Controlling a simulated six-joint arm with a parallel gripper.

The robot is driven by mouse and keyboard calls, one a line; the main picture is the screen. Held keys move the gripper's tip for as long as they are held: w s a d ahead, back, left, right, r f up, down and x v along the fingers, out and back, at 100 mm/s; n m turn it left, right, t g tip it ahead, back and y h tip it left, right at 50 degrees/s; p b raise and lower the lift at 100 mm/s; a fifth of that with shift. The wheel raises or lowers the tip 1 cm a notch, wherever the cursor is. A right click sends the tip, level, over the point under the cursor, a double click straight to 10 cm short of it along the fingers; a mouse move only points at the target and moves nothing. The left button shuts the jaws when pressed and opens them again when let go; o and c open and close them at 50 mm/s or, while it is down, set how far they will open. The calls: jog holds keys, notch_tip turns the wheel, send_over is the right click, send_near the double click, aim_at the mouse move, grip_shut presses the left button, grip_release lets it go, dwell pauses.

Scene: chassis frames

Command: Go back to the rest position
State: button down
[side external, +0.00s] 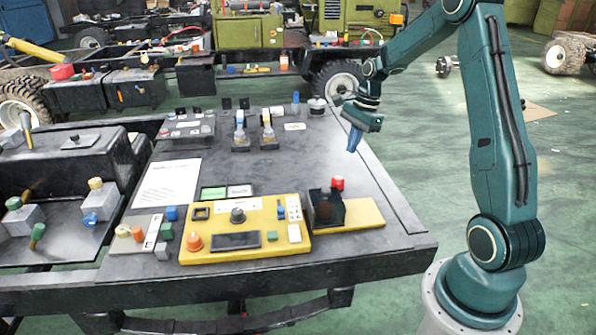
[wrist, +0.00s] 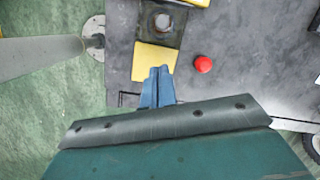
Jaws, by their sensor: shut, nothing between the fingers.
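My gripper (side external: 353,140) hangs above the right part of the dark work table (side external: 340,180), its blue fingers pointing down. In the wrist view the two blue fingers (wrist: 157,84) lie side by side, shut with nothing between them. Below them in that view are a yellow plate (wrist: 154,58) and a red knob (wrist: 203,64), both apart from the fingers.
A yellow control panel (side external: 235,240) and a black box (side external: 326,212) on a yellow base stand at the table's front. A white sheet (side external: 167,184) lies at left. Several small parts stand at the back. Green floor (side external: 420,150) is open right of the table.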

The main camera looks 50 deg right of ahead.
jog(key=s+a+r+n+t+h, duration=0.1)
jog(key=s+a+r+n, duration=0.2)
jog(key=a+r+n, duration=0.35)
jog(key=s+a+r+n+t+h, duration=0.1)
jog(key=s+a+r+n, duration=0.25)
jog(key=a+r, duration=0.45)
jog(key=s+a+r+n+t, duration=0.1)
jog(key=s+a+n+t, duration=0.1)
jog(key=s+a+n, duration=0.8)
jog(key=s+n, duration=0.2)
jog(key=s, duration=0.2)
jog(key=shift+a, duration=0.2)
